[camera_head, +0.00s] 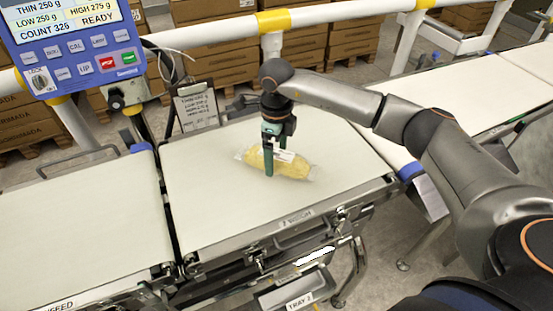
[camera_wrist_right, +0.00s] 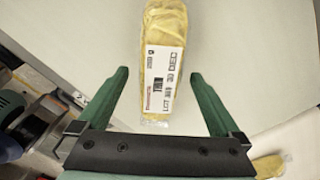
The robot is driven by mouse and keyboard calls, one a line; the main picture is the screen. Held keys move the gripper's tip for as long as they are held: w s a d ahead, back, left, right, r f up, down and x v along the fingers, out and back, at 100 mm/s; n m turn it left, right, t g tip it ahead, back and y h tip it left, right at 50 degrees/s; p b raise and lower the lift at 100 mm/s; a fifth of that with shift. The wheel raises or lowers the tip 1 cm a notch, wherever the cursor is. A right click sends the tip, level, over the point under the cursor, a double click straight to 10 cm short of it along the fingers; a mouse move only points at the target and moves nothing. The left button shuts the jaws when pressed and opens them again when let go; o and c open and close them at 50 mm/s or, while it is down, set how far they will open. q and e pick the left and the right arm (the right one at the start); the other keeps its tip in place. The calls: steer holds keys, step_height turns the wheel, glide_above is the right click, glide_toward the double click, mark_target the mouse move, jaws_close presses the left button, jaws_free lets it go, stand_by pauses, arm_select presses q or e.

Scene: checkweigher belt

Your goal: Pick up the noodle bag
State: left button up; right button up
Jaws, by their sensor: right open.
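The noodle bag (camera_head: 296,169) is a clear pack of yellow noodles with a white printed label. It lies flat on the pale weighing belt (camera_head: 210,190). My right gripper (camera_head: 273,168) points down at the bag in the head view, its green fingers open. In the right wrist view the bag (camera_wrist_right: 166,35) runs away from me, with its near part between the two open fingers (camera_wrist_right: 160,76). A gap shows on each side of it. I cannot tell how far the fingertips are above the belt. My left gripper is not in view.
A blue display unit (camera_head: 70,45) stands at the upper left. A clipboard (camera_head: 196,107) and a white rail (camera_head: 335,14) line the far side. Belts continue left and right. Another yellow item (camera_wrist_right: 268,166) shows low in the wrist view. The belt around the bag is clear.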

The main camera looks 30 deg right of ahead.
steer(key=shift+f, duration=0.35)
steer(key=shift+c, duration=0.2)
steer(key=shift+r, duration=0.1)
jaws_close()
stand_by(0.4)
